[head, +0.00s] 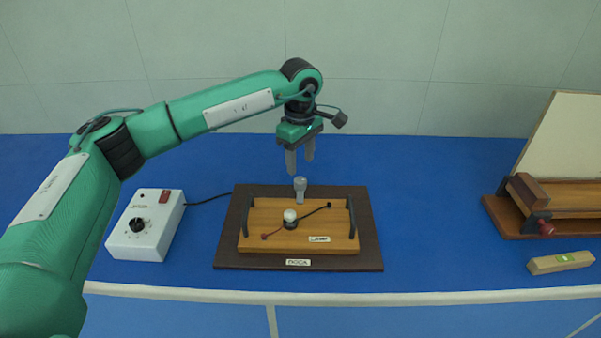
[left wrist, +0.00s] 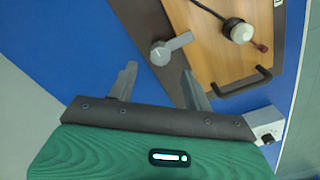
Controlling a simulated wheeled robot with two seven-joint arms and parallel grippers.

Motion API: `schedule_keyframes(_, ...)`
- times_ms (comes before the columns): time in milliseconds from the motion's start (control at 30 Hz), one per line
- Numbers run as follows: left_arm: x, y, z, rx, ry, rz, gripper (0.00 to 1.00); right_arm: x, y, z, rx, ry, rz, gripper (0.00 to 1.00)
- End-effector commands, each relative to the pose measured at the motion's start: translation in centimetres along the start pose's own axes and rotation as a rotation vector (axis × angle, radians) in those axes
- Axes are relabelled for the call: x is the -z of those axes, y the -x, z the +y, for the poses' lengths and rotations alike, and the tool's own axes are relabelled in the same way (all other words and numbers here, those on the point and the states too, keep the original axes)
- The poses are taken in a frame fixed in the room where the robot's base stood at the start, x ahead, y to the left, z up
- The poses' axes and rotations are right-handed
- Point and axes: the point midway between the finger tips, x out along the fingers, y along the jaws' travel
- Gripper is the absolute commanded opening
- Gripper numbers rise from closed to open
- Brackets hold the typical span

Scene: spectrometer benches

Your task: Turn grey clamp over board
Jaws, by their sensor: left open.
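The grey clamp (head: 300,185) stands at the back edge of the wooden board (head: 258,220), near the middle of that edge. In the left wrist view the clamp (left wrist: 170,48) shows a round hub with a flat arm. The board lies on a dark base (head: 230,245) and carries a white-topped knob and black handles at both ends. My left gripper (head: 299,165) is open and empty, pointing down just above and behind the clamp. In the left wrist view its fingers (left wrist: 158,82) are spread, with the clamp ahead of them. I see no contact. My right gripper is not in view.
A white control box (head: 145,226) with a dial and red switch stands left of the base, its black cable running behind. At right are a wooden stand with a pale panel (head: 562,140) and a small wooden block (head: 560,262). Blue bench is clear between.

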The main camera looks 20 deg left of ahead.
Motion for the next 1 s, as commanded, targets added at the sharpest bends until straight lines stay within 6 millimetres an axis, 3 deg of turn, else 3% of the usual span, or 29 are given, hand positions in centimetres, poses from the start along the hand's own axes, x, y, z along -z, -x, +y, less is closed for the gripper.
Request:
schedule_keyframes(200,0.0,4.9,0.1,-0.004,0.000,-0.001,0.50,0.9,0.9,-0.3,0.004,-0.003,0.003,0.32)
schedule_keyframes(400,0.0,7.6,0.0,-0.001,0.000,-0.001,0.50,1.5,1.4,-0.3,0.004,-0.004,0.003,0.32)
schedule_keyframes(800,0.0,8.3,0.0,0.000,-0.001,-0.001,0.50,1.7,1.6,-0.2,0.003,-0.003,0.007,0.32)
schedule_keyframes(1000,0.0,9.7,0.0,-0.001,-0.001,-0.001,0.50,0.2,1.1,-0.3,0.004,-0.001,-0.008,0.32)
